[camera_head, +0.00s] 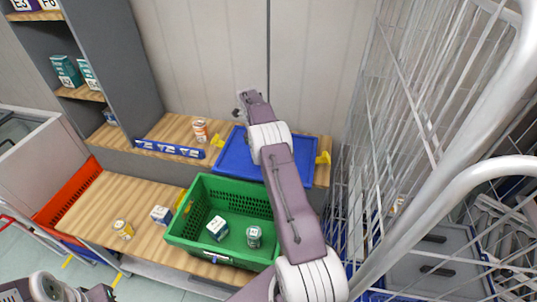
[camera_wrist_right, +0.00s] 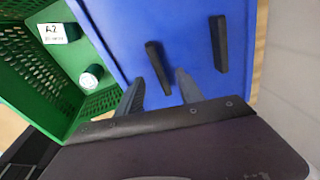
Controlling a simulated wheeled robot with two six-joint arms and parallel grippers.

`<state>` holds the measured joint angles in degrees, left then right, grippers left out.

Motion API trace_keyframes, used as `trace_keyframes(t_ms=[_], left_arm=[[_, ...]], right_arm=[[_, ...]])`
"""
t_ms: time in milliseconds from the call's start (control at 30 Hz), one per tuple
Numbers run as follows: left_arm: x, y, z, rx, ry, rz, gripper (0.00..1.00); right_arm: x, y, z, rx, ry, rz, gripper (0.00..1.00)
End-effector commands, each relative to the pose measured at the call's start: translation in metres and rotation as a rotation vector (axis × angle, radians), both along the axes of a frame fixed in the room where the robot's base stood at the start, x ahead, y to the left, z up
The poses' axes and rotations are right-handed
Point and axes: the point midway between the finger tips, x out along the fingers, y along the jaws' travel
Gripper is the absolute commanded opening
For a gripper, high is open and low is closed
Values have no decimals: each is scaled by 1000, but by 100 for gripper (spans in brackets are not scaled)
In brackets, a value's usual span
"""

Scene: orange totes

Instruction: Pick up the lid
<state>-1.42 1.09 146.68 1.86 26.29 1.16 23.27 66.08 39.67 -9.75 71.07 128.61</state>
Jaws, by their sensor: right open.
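The blue lid (camera_head: 238,158) lies on the wooden shelf behind the green crate, with yellow clips at its left and right ends. My right arm crosses in front of it and hides its middle. In the right wrist view the lid (camera_wrist_right: 120,32) fills the middle and has two black handles, a nearer one (camera_wrist_right: 158,68) and a farther one (camera_wrist_right: 218,43). My right gripper (camera_wrist_right: 160,92) is open and empty over the lid. The nearer handle shows just beyond and between its fingertips; I cannot tell the gap in height. My left gripper is not visible; only part of that arm shows at bottom left.
The green crate (camera_head: 190,243) in front holds a white box (camera_head: 217,228) and a can (camera_head: 254,237). A can (camera_head: 200,131) and a blue rail (camera_head: 170,149) are left of the lid. A wire cage (camera_head: 400,130) stands close on the right; a wall is behind.

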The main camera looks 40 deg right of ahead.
Motion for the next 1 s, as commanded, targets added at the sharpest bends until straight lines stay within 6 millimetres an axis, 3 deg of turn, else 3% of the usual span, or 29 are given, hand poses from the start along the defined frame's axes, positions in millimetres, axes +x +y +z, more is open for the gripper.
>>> trace_keyframes(t_ms=[133,267,500,533,667,700,1000], left_arm=[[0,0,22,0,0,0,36],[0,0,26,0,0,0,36],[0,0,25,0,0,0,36],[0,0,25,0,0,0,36],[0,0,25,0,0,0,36],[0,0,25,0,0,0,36],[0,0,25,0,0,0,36]], right_arm=[[-1,-2,-21,3,8,0,44],[0,-6,-43,1,4,0,44],[0,-7,-49,0,1,0,44],[0,-7,-49,0,2,1,41],[0,-7,-49,0,2,1,5],[0,-7,-49,0,2,1,0],[0,-7,-49,0,2,1,0]])
